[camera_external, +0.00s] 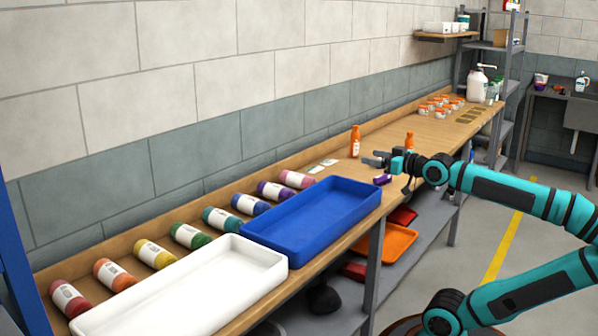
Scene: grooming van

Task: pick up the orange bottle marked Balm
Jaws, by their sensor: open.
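An orange bottle (355,143) with a pale label stands upright on the wooden bench near the wall. A second orange bottle (409,141) stands farther along, partly hidden behind my arm. A third, orange-red bottle (116,274) lies on its side in the row at the near end. The labels are too small to read, so I cannot tell which one is marked Balm. My gripper (370,158) is open and empty over the bench, pointing left. In the picture it is just below and right of the first upright bottle, apart from it.
A blue tray (264,238) and a white tray (160,322) line the bench's front. Several coloured bottles lie behind them. A small purple object (382,179) is below my gripper. Small orange-and-white jars (440,105) and a white pump jug (477,85) stand at the far end.

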